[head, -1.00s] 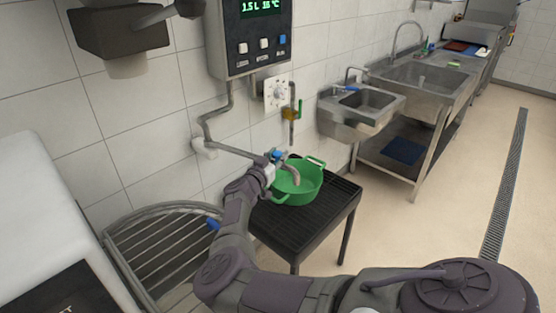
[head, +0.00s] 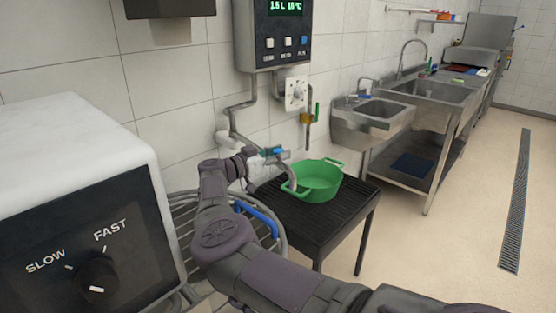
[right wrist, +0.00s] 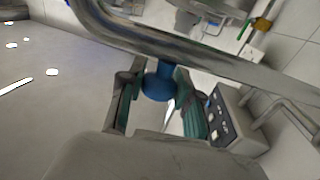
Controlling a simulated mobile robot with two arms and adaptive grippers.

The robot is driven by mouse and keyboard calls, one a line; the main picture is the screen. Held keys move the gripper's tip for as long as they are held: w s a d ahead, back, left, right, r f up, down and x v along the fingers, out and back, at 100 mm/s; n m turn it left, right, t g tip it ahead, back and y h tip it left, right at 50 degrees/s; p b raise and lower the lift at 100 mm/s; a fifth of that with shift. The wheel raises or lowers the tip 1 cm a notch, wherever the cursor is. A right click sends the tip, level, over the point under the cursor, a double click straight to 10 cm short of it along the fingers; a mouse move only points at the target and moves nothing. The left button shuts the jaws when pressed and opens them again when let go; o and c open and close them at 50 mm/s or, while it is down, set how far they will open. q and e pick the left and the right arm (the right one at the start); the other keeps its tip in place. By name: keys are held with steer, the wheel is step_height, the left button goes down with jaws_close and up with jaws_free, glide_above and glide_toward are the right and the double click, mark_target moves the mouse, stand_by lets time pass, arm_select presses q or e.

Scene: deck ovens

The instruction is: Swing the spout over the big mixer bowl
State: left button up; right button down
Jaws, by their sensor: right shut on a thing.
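The metal spout (head: 292,178) comes off the wall pipe and bends down at its end. Its tip is at the left rim of a green tub (head: 322,183). My right gripper (head: 262,158) is at the spout by its blue knob (head: 272,152). In the right wrist view the fingers of my right gripper (right wrist: 158,90) are closed around the blue knob (right wrist: 158,80), beside the pipe (right wrist: 200,52). The mixer (head: 70,150) with its SLOW/FAST dial stands at the left. Its wire guard (head: 184,213) has a blue handle (head: 258,216); the bowl is largely hidden. My left gripper is out of view.
The green tub stands on a black slatted stand (head: 330,222). Sinks (head: 375,115) stand at the right. The floor there is clear.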

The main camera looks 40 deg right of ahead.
steer(key=c, duration=0.8)
jaws_free()
steer(key=shift+d, duration=0.1)
steer(key=shift+o, duration=0.2)
steer(key=shift+r, duration=5)
